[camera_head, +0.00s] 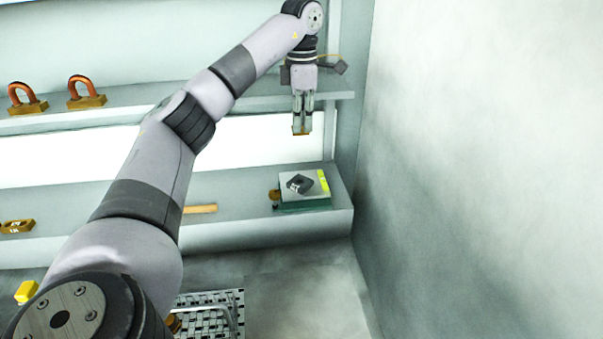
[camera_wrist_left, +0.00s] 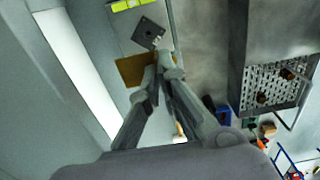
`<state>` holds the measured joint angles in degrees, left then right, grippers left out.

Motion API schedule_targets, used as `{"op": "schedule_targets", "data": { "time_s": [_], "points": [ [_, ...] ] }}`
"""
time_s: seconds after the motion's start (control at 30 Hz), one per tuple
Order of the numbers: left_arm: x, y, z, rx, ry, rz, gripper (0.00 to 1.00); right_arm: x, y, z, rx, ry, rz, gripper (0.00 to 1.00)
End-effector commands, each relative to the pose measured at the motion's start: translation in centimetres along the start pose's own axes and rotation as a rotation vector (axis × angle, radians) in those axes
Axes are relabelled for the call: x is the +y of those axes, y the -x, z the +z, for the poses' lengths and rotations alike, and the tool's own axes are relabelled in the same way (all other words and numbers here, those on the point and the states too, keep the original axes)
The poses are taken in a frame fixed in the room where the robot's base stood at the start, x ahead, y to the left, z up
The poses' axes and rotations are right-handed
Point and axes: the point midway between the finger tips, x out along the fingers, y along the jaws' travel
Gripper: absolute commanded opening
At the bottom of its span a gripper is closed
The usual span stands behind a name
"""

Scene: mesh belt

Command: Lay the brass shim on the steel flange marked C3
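My left gripper (camera_head: 302,124) is shut on the brass shim (camera_head: 301,133), a thin golden plate at its fingertips. In the left wrist view the shim (camera_wrist_left: 132,70) sticks out to the left of the fingertips (camera_wrist_left: 164,70). The grey steel flange (camera_head: 299,184) lies on a pale block on the lower shelf, below the gripper. The flange also shows in the left wrist view (camera_wrist_left: 148,33), just beyond the shim. The shim is held above and apart from the flange. No C3 marking is readable. My right gripper is not in view.
A yellow label (camera_head: 323,180) lies beside the flange on the block (camera_head: 305,204). A small brown knob-like item (camera_head: 275,196) stands left of it. Copper-coloured shackles (camera_head: 85,92) stand on the upper shelf (camera_head: 130,108). A wall (camera_head: 480,150) closes the right side.

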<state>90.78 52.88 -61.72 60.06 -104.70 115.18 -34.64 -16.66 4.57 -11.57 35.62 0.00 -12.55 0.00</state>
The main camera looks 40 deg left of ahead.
Motion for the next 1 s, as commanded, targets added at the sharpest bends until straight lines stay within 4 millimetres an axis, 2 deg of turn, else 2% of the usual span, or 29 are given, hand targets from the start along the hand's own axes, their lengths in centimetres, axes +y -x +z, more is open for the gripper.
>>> {"op": "schedule_targets", "data": {
  "time_s": [0.03,0.13,0.3,0.5,0.6,0.8,1.0],
  "points": [
    [-0.1,-2.1,0.0,0.004,-0.001,-0.005,0.00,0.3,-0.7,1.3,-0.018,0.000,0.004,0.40],
    [-0.1,-4.5,-0.1,0.006,0.000,-0.005,0.00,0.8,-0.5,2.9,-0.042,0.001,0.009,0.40],
    [0.0,-7.9,-0.2,0.005,0.002,-0.003,0.00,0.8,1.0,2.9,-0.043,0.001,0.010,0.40],
    [0.1,-10.0,-0.1,0.001,0.001,0.000,0.00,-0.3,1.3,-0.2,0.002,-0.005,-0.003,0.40],
    [0.0,-11.0,-0.1,0.003,0.001,-0.002,0.00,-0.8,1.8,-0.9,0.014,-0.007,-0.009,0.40],
    [0.0,-13.8,-0.1,0.002,0.001,-0.002,0.00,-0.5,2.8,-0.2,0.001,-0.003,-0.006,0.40],
    [0.1,-14.4,-0.1,0.000,0.001,0.000,0.00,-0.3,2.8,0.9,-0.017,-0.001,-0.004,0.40]
  ]
}}
